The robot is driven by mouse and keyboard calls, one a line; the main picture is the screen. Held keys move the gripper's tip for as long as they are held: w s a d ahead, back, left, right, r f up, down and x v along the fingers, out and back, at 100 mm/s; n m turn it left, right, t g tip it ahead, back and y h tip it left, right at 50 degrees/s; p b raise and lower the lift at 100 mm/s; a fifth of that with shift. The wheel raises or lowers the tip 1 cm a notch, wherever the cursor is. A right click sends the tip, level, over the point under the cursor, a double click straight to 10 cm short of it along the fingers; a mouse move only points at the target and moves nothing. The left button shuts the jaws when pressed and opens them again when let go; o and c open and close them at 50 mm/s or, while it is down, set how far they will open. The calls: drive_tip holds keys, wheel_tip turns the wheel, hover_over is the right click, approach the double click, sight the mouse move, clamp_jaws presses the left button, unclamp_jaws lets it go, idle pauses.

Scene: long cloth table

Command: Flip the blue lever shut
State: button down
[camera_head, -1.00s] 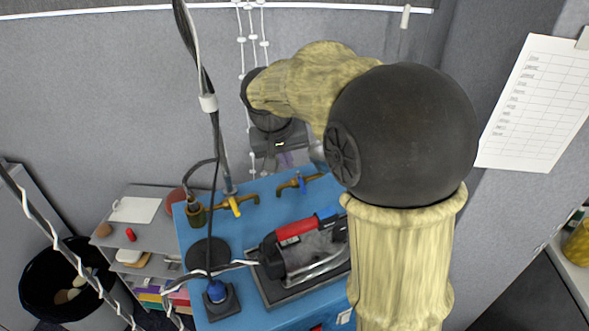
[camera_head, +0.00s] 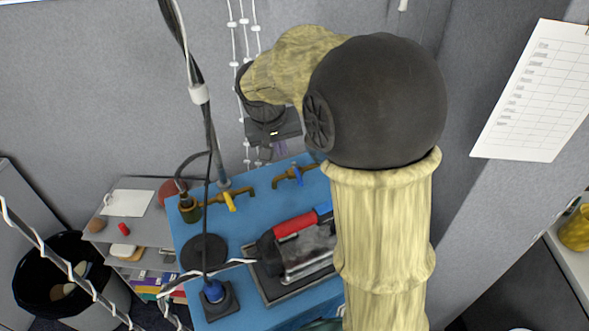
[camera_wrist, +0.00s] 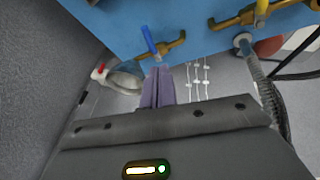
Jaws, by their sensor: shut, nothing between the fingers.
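The blue lever (camera_head: 299,175) sits on a small brass valve (camera_head: 285,178) at the far edge of the blue table. The lever stands at an angle to the brass pipe rather than in line with it. In the wrist view the blue lever (camera_wrist: 149,40) points toward the fingertips, with its brass valve (camera_wrist: 172,46) beside it. My gripper (camera_head: 281,148) is beyond the table's far edge, close to the valve. Its purple-grey fingers (camera_wrist: 158,68) are together and empty. Their tips appear just short of the lever; contact cannot be told.
A second brass valve with a yellow lever (camera_head: 229,202) stands to the left. A dark machine with a red handle (camera_head: 294,225) sits on the blue table (camera_head: 262,206). A cable, a black disc (camera_head: 204,252) and hanging white beaded cords (camera_head: 232,60) are nearby. The wall is close behind.

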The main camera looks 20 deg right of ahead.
drive_tip(key=p, duration=0.2)
approach(297, 174)
wheel_tip(297, 174, down, 3)
drive_tip(key=w+a, duration=0.1)
drive_tip(key=shift+d+f+p, duration=0.25)
drive_tip(key=shift+d+f, duration=0.25)
drive_tip(key=shift+f, duration=0.35)
drive_tip(key=shift+d+f+p, duration=0.2)
drive_tip(key=shift+d+f, duration=0.3)
drive_tip(key=shift+f, duration=0.3)
drive_tip(key=shift+a, duration=0.1)
